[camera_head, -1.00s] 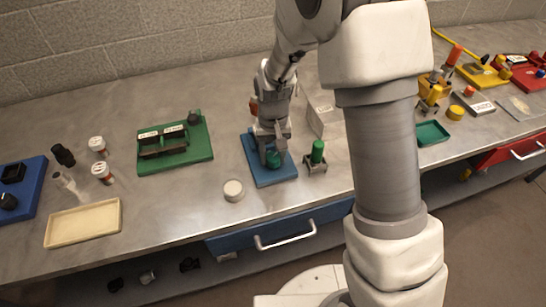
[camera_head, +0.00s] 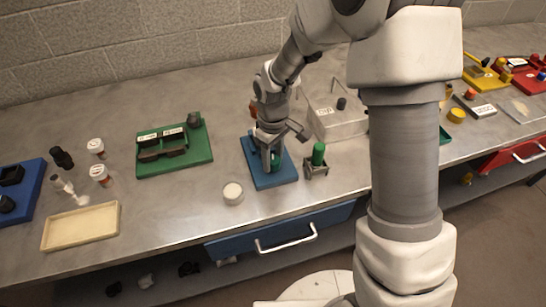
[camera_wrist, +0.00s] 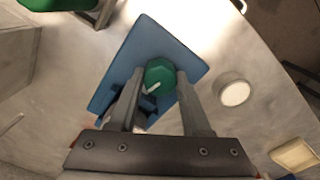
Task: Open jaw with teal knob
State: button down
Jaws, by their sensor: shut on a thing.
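The teal knob (camera_wrist: 160,76) is a round, faceted green-teal knob with a white pointer mark. It sits on a blue base plate (camera_head: 288,172) on the bench. In the wrist view the blue plate (camera_wrist: 150,38) lies under the knob, with a dark blue part beside the left finger. My gripper (camera_wrist: 158,84) has one finger on each side of the knob and is shut on it. In the head view my gripper (camera_head: 273,162) reaches down over the plate and mostly hides the knob. The jaw itself cannot be made out clearly.
A small grey holder with a green cylinder (camera_head: 318,154) stands just right of the plate. A white round puck (camera_head: 232,193) is at the front left. A green fixture (camera_head: 172,158) is farther left. A grey box (camera_head: 338,121) stands behind. Bare bench lies in front.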

aim_at(273, 159)
dwell(0.3)
jog(key=shift+c, duration=1.8)
grip_release()
notch_tip(273, 159, up, 18)
jog(key=p, duration=0.1)
jog(key=shift+f, duration=0.25)
jog(key=s+d+r+m+t, duration=0.2)
jog(key=s+d+m, duration=0.1)
jog(key=s, duration=0.3)
jog(key=s+d+r+m+t, duration=0.1)
jog(key=s+d+r+m, duration=0.2)
jog(key=s+d, duration=0.2)
jog(key=s+d+r+m+t, duration=0.2)
jog(key=s+d+r+m, duration=0.1)
jog(key=s, duration=0.5)
jog(key=shift+d+m+t, duration=0.3)
jog(key=shift+d, duration=0.5)
